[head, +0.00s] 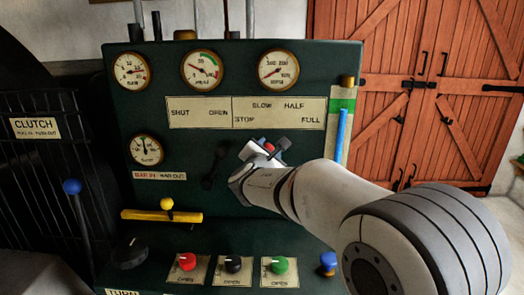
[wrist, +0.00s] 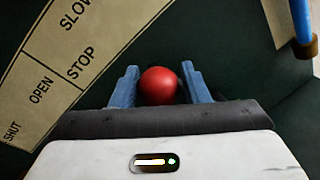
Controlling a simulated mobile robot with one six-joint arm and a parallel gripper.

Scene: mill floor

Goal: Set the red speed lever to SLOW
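The red speed lever's round knob (head: 269,146) is below the label plate (head: 247,113), which reads STOP, SLOW, HALF and FULL on its right half. The knob also shows in the wrist view (wrist: 158,86). My gripper (head: 265,149) is around the knob, one blue-grey finger on each side. In the wrist view the fingers (wrist: 158,80) look open, with small gaps beside the knob. The lever's shaft is hidden, so I cannot tell which mark it stands at.
A black lever (head: 213,168) is left of my gripper. A yellow handle (head: 162,215) and several colored knobs are lower on the green panel. A blue vertical rod (head: 342,135) is at the right. Gauges (head: 278,69) line the top.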

